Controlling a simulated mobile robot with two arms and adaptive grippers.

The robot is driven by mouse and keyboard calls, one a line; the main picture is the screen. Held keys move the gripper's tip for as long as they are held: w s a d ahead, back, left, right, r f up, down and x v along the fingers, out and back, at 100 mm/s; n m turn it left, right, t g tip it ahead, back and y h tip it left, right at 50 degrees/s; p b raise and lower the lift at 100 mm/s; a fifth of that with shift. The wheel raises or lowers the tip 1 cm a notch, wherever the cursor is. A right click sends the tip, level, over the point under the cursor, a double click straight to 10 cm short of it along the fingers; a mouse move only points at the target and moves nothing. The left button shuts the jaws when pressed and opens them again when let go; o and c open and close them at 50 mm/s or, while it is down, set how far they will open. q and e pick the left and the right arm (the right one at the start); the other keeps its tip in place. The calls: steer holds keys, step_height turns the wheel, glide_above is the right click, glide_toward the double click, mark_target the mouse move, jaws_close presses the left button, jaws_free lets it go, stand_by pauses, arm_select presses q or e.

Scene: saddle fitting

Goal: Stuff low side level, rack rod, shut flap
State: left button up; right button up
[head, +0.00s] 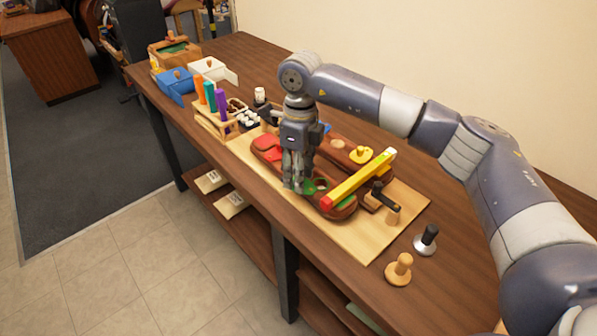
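The brown saddle (335,207) lies on a pale wooden board in the head view. A red patch (268,142) shows at its left end and a green patch (319,185) near its front. A long yellow bar with a red end, which looks like the level (360,178), lies across its right part. My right gripper (297,187) points down at the saddle's near side, close to the green patch. Its fingers hide part of the saddle, and I cannot tell whether they hold anything. The rod rack (232,129) holds orange, green and purple rods. My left gripper is out of view.
A blue box (174,84) and white box (208,68) stand at the far end. A dark-handled tool (426,240) and wooden knob (399,269) stand near the board's right corner. A yellow knob (361,154) sits behind the level. Packets (211,181) lie on the lower shelf.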

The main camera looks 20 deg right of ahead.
steer(key=shift+r, duration=0.1)
step_height(320, 180, up, 12)
steer(key=shift+w+d, duration=0.2)
steer(key=shift+f, duration=0.2)
stand_by(0.5)
